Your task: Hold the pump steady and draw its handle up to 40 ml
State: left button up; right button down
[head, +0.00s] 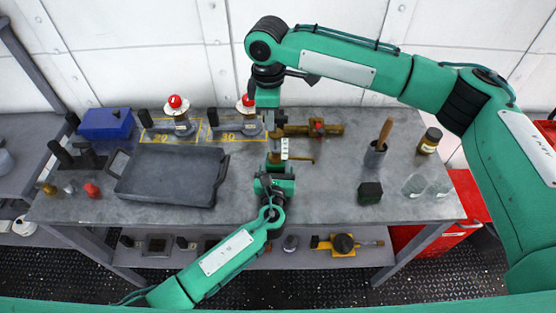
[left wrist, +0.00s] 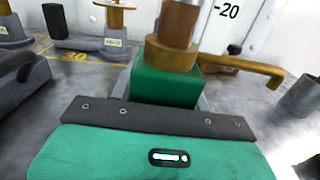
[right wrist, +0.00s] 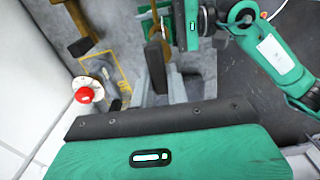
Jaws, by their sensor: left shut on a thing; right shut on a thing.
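The pump stands upright near the middle of the grey bench, with a white scale strip (head: 285,148) and a brass spout (head: 304,160) pointing right. In the left wrist view, its copper barrel (left wrist: 178,22) rises from a brass collar (left wrist: 170,57), and part of the scale shows "-20". My left gripper (head: 274,168) is shut on the pump's lower part from the front. My right gripper (head: 268,116) comes down from above and is shut at the pump's top, on its handle. Grippers largely hide the pump in the head view. I cannot tell the handle's height on the scale.
A dark tray (head: 166,177) and a blue box (head: 106,123) are on the left. Two red-knobbed pieces (head: 177,105) (head: 246,103) stand at yellow zones marked 20 and 30. A brass fitting (head: 318,129) lies behind the pump. A cup with a wooden stick (head: 376,155) stands right.

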jog(key=shift+r, duration=1.05)
jog(key=c, duration=1.3)
grip_release()
jog(key=shift+r, duration=0.1)
